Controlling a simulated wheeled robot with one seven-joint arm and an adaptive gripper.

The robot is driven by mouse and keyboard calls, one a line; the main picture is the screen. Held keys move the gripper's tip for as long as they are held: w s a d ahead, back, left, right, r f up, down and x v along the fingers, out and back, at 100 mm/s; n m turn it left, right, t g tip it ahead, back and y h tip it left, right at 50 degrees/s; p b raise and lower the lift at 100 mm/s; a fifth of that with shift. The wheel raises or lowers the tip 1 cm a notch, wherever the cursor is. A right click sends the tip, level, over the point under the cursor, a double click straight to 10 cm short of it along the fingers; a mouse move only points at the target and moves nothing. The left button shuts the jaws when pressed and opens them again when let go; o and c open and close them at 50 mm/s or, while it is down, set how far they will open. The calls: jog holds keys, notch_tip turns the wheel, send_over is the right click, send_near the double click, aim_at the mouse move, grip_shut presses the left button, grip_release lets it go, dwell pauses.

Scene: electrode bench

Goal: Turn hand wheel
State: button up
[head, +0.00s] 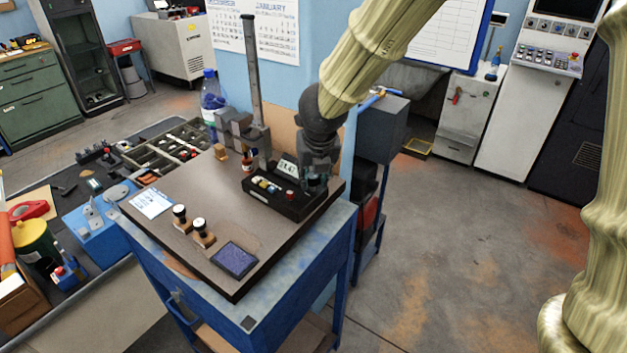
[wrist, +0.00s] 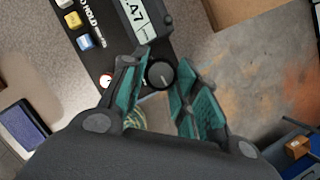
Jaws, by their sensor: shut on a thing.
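A round black knob (wrist: 161,74) with a pale mark, the only wheel-like part I can make out, sits at the end of a black instrument. The instrument (head: 283,199) lies on the brown bench board and has a tilted display (head: 289,167) and coloured buttons. My gripper (wrist: 162,65) points down over the instrument's right end, its teal-padded fingers on either side of the knob and shut on it. In the head view my gripper (head: 316,178) hides the knob.
A tall grey column stand (head: 253,85) rises behind the instrument. A white label card (head: 151,203) lies at left. Open floor lies to the right.

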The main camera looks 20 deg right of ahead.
jog(key=shift+a+m+h+b, duration=0.1)
jog(key=shift+m+h+b, duration=0.5)
jog(key=shift+m, duration=0.7)
jog(key=o, duration=1)
jog(key=v, duration=1.2)
jog(key=shift+w+r, duration=0.1)
jog(key=shift+w, duration=0.05)
